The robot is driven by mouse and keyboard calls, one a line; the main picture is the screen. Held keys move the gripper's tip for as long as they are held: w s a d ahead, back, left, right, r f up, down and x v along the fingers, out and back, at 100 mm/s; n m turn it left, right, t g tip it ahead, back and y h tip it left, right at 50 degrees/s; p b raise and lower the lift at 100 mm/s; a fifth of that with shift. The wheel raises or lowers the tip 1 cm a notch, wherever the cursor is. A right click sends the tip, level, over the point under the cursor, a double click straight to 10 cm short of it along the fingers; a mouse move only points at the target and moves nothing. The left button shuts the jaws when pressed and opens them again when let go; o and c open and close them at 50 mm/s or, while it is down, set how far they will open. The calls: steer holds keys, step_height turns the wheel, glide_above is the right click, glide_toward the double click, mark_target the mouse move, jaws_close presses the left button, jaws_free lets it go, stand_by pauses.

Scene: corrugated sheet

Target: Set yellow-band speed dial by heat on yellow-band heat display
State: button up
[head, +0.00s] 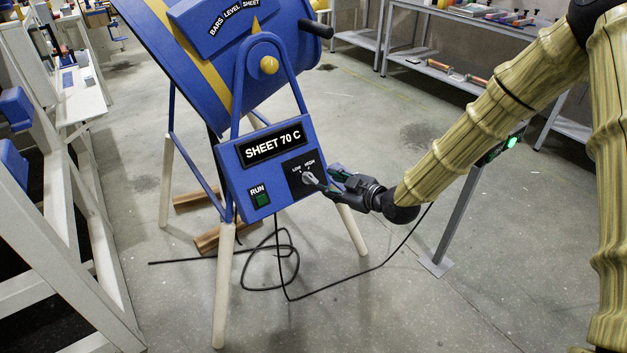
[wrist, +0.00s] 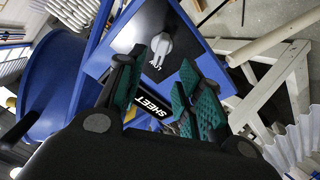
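The blue machine with a yellow band (head: 211,78) stands on splayed legs. Its heat display (head: 273,146) reads "SHEET 70 C". The grey speed dial (head: 309,178) is on a black plate under the words LOW and HIGH. The dial also shows in the wrist view (wrist: 162,47), with its narrow end seeming to face the LOW mark. My gripper (head: 328,178) is at the panel's right side, close to the dial. In the wrist view its green-padded fingers (wrist: 158,88) are spread and empty, with the dial beyond their tips. I cannot tell whether a finger touches it.
A green RUN button (head: 261,197) sits left of the dial. A black crank handle (head: 316,28) sticks out from the drum. A black cable (head: 330,292) loops on the floor. A bench (head: 445,75) stands at the back right.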

mark_target(313, 178)
steer(key=x, duration=0.8)
steer(key=shift+w+a+f, duration=0.2)
steer(key=shift+c, duration=0.4)
jaws_close()
